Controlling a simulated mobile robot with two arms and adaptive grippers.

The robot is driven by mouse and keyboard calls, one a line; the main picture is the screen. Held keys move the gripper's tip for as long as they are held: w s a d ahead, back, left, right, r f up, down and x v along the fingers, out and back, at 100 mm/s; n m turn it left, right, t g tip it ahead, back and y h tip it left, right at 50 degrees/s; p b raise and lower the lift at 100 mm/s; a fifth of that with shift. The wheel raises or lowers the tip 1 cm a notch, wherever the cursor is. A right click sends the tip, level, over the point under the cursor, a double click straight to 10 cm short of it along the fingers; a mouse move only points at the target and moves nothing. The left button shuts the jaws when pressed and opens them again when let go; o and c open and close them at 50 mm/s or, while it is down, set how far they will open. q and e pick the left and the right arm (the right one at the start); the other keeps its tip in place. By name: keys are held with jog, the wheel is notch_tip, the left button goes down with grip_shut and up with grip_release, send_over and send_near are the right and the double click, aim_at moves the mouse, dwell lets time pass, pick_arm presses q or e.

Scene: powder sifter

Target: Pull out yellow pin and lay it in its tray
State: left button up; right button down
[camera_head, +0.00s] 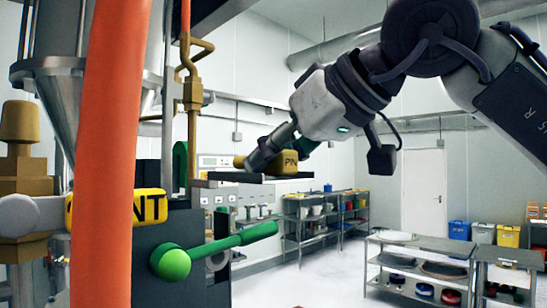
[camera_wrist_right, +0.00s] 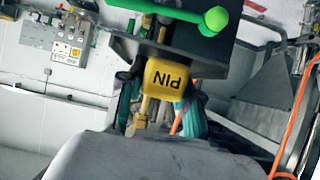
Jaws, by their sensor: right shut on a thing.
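The yellow pin (camera_head: 287,162), a block lettered PIN, is at my right gripper (camera_head: 272,152) in the head view. The gripper is shut on it, and its fingers cover part of it. The pin appears just above or on a thin dark tray (camera_head: 235,177) that sticks out from the machine; I cannot tell if they touch. In the right wrist view the pin (camera_wrist_right: 168,80) shows upside down close in front of the camera, against the dark tray (camera_wrist_right: 205,66). My left gripper is not in view.
A green ball-ended lever (camera_head: 240,237) sits below the tray. A yellow VENT handle (camera_head: 145,206) and an orange hose (camera_head: 108,140) are at left. Brass piping (camera_head: 193,95) rises behind the tray. Shelves and a steel table (camera_head: 420,242) stand farther right, with open floor before them.

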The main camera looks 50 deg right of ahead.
jog(key=c, duration=0.7)
grip_release()
jog(key=v, duration=1.2)
jog(key=shift+a, duration=0.15)
